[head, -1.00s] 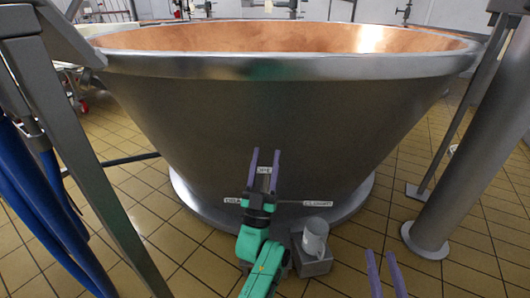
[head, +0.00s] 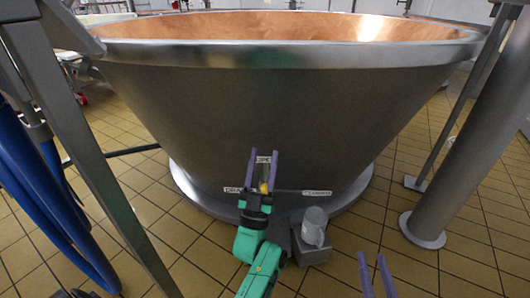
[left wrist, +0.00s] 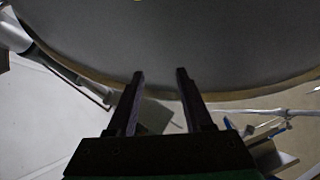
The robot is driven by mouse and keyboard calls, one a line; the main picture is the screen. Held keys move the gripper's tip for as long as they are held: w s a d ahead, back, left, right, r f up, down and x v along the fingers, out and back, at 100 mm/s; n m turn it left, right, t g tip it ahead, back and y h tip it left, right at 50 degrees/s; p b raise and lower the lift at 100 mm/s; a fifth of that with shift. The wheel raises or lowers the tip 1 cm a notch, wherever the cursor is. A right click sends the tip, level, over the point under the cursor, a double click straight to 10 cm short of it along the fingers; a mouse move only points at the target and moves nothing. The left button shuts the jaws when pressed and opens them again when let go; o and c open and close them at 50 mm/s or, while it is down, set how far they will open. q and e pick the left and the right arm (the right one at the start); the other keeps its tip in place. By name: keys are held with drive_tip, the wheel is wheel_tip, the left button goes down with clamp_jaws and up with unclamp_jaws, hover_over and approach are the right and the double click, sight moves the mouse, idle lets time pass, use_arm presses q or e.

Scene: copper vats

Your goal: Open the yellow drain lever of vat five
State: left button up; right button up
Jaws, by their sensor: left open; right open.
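The large steel vat (head: 250,95) with a copper inside fills the head view. Low on its wall are a DRAIN label (head: 239,190), an OPEN label (head: 264,160) and a CLOSED label (head: 317,193). A small yellow piece (head: 263,187), apparently the drain lever, shows between the fingers of my left gripper (head: 264,154); the rest is hidden. My left gripper is open in front of the vat wall, and its empty jaws also show in the left wrist view (left wrist: 160,73). My right gripper (head: 371,257) is open and empty at lower right.
A white cup-like container (head: 314,226) stands on a grey block (head: 312,250) right of my left arm, close to it. A thick steel post (head: 455,150) stands at right. Blue hoses (head: 50,215) and a slanted metal leg (head: 95,170) are at left. Tiled floor lies around.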

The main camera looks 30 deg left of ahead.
use_arm(q)
drive_tip(key=shift+b+v, duration=0.65)
drive_tip(key=shift+v, duration=2.05)
drive_tip(key=shift+w+f, duration=0.15)
drive_tip(key=shift+w, duration=0.05)
